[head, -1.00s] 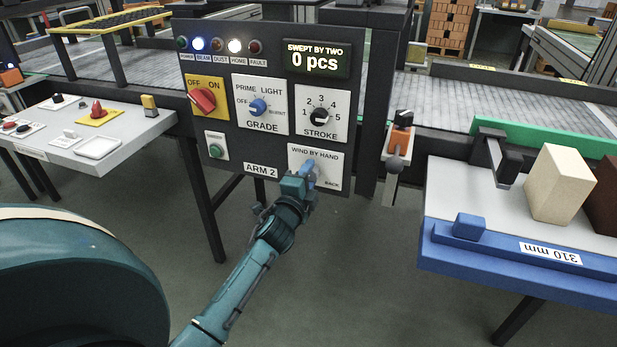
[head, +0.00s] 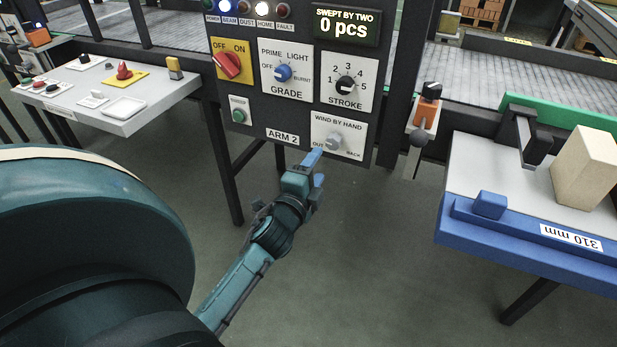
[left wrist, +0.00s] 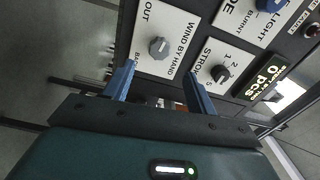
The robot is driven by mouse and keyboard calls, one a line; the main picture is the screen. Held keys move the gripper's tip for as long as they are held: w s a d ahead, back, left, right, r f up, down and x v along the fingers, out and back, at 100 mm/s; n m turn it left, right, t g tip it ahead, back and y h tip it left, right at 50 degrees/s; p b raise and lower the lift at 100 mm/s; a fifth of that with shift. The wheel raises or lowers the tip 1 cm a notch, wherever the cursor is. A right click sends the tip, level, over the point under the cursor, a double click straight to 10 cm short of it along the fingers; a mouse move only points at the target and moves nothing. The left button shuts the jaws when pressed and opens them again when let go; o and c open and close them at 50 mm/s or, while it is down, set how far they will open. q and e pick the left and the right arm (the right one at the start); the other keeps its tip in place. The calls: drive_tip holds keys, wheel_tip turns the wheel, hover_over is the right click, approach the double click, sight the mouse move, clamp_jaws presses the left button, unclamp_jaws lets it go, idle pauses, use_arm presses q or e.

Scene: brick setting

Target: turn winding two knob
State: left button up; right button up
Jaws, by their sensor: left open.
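The grey winding knob (head: 334,140) sits on the white WIND BY HAND plate (head: 352,128) at the lower right of the ARM 2 panel (head: 268,118). The plate is marked OUT and BACK. My left gripper (head: 316,168) is below and slightly left of the knob, apart from it, with its blue fingers spread and nothing between them. The left wrist view shows the knob (left wrist: 158,47) beyond the two open fingertips (left wrist: 158,75). The display (head: 346,25) reads SWEPT BY TWO, 0 pcs. My right gripper is in neither view.
Above the plate are the red OFF/ON switch (head: 229,65), the blue GRADE knob (head: 283,72) and the black STROKE knob (head: 345,84). A side table (head: 150,117) stands left. A blue-edged table with a beige block (head: 583,168) stands right. The floor below the panel is clear.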

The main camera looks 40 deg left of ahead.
use_arm(q)
drive_tip(key=v, duration=0.4)
drive_tip(key=shift+w, duration=0.1)
idle(0.8)
